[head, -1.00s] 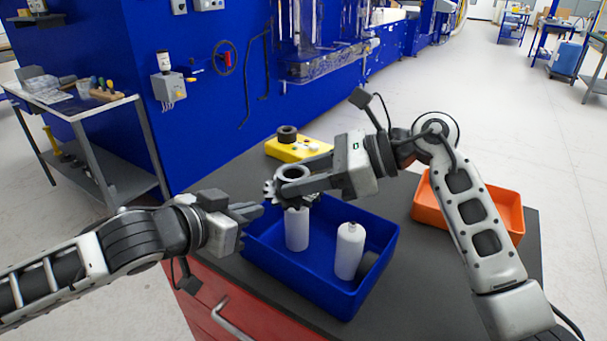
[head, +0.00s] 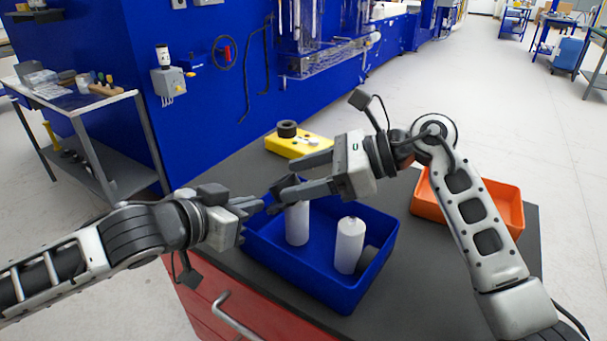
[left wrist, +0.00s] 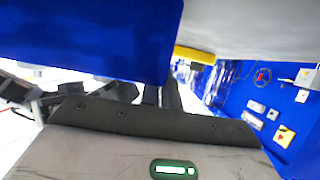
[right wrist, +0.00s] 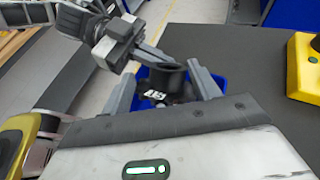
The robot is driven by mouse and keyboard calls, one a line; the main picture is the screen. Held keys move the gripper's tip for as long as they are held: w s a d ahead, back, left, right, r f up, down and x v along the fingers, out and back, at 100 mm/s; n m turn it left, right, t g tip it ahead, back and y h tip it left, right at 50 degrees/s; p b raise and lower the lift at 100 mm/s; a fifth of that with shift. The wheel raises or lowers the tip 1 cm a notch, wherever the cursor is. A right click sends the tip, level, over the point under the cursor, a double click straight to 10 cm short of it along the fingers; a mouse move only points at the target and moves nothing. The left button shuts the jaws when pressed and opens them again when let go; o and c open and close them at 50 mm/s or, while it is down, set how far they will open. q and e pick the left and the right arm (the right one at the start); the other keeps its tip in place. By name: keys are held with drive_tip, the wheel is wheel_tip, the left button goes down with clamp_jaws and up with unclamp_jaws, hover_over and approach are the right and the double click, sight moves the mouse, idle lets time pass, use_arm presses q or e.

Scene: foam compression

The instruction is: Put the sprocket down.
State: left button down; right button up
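My right gripper (head: 290,178) is open over the left side of the blue bin (head: 345,300). In the right wrist view a dark round piece with a hole, seemingly the sprocket (right wrist: 168,80), shows between the spread fingers, apart from them, with a white mark near it. In the head view a dark bit of it (head: 280,187) shows by the near finger, mostly hidden. I cannot tell what it rests on. My left gripper (head: 258,206) is shut and empty at the bin's left rim.
Two white bottles (head: 297,225) (head: 349,247) stand in the blue bin, with a dark cylinder (head: 371,259) beside the right one. A yellow block (head: 290,146) with a black knob lies behind. An orange bin (head: 505,205) is at right. Dark tabletop is free in front of it.

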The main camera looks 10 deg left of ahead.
drive_tip(key=shift+r, duration=0.25)
drive_tip(key=v, duration=1.2)
drive_tip(key=shift+r, duration=0.3)
use_arm(q)
drive_tip(key=c, duration=1.6)
unclamp_jaws()
drive_tip(key=shift+o, duration=0.2)
